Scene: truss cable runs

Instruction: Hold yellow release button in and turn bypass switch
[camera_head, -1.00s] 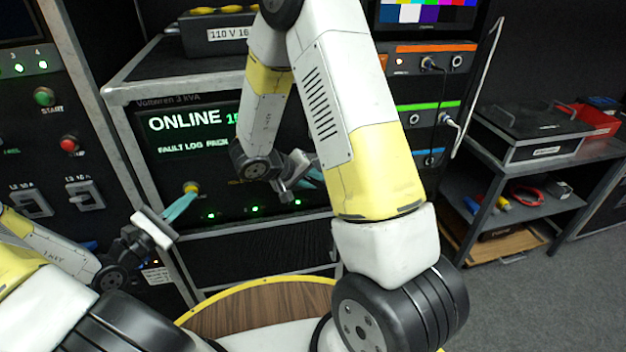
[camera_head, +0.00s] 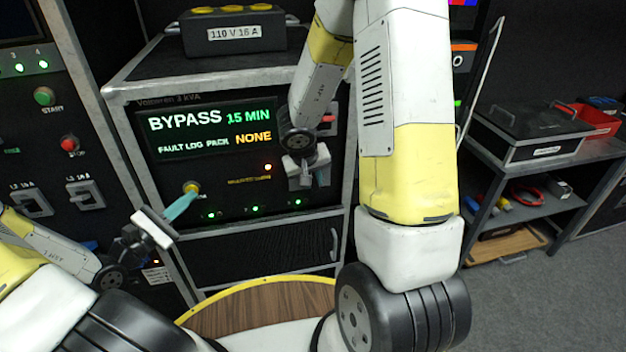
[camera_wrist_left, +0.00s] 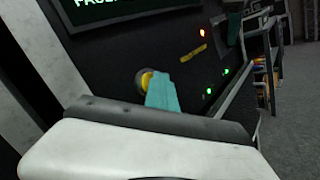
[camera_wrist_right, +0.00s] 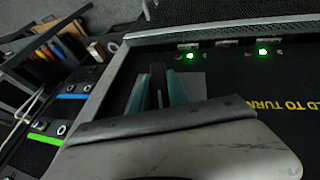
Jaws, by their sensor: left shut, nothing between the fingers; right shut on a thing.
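The yellow release button (camera_head: 191,187) is on the left of the UPS panel front, below the screen (camera_head: 205,130). My left gripper (camera_head: 182,206) is shut with nothing between its fingers, and its teal tips press against or touch the button; the left wrist view shows the button (camera_wrist_left: 146,78) behind the fingertips. My right gripper (camera_head: 318,178) is at the right side of the same panel, shut on the bypass switch, whose dark handle (camera_wrist_right: 158,82) shows between the teal fingers in the right wrist view. The screen reads BYPASS, 15 MIN, and NONE for the fault log pack.
A black 110 V box (camera_head: 232,32) stands on top of the cabinet. A breaker panel (camera_head: 45,150) is at left. A trolley (camera_head: 525,165) with tools stands at right.

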